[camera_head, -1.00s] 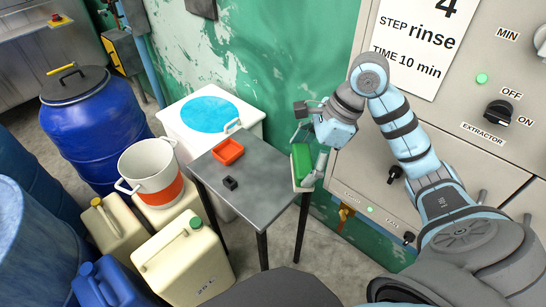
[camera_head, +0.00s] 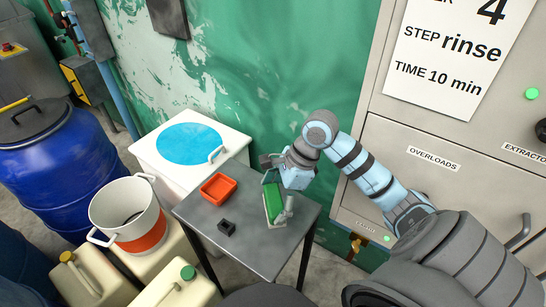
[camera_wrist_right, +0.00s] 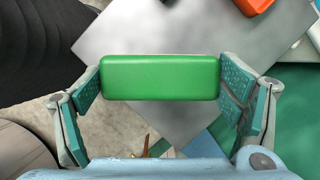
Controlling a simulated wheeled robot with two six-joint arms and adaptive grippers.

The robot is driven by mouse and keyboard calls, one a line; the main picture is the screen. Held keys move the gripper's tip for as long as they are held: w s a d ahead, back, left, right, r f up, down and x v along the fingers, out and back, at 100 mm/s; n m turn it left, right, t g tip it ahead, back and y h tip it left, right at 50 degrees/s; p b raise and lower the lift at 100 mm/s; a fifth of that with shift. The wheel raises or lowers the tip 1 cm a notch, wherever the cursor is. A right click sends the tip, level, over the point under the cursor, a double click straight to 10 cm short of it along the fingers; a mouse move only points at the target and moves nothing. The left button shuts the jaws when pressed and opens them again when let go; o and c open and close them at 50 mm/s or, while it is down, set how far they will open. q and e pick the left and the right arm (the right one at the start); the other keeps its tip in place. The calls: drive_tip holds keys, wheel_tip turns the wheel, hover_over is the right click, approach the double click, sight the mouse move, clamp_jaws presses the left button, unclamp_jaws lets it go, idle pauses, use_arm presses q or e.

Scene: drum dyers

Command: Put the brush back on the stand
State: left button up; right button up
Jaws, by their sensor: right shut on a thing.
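The brush (camera_head: 272,203) is a green block with a pale underside. My right gripper (camera_head: 279,198) is shut on it, with a finger at each end; the right wrist view shows the green top of the brush (camera_wrist_right: 160,77) between both pads. The brush is over the right part of the grey table (camera_head: 262,246); I cannot tell whether it touches the top. A small black block-like holder (camera_head: 227,228), possibly the stand, sits on the table to the left of the brush. My left gripper is not in view.
An orange tray (camera_head: 217,188) lies on the table behind the black holder. A white tub with blue liquid (camera_head: 189,143) stands behind the table. A white and orange bucket (camera_head: 127,214) and canisters are at the left. A machine panel (camera_head: 450,160) rises at the right.

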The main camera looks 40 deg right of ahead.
sight(281, 196)
drive_tip(key=f, duration=0.1)
drive_tip(key=w+f, duration=0.2)
drive_tip(key=f, duration=0.1)
drive_tip(key=shift+a, duration=0.25)
drive_tip(key=f, duration=0.2)
drive_tip(key=shift+s+f+b, duration=0.3)
drive_tip(key=shift+f+b, duration=0.05)
drive_tip(key=shift+f, duration=0.05)
drive_tip(key=shift+s+d, duration=0.1)
drive_tip(key=shift+f, duration=0.25)
drive_tip(key=o, duration=1)
drive_tip(key=shift+c, duration=0.2)
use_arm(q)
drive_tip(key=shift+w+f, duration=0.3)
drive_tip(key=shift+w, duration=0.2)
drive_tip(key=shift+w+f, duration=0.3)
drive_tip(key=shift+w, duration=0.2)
use_arm(e)
drive_tip(key=shift+r, duration=0.1)
drive_tip(key=p+v, duration=0.8)
drive_tip(key=v, duration=0.4)
drive_tip(key=shift+r, duration=0.25)
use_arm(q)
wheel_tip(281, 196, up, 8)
use_arm(e)
drive_tip(key=shift+w, duration=0.2)
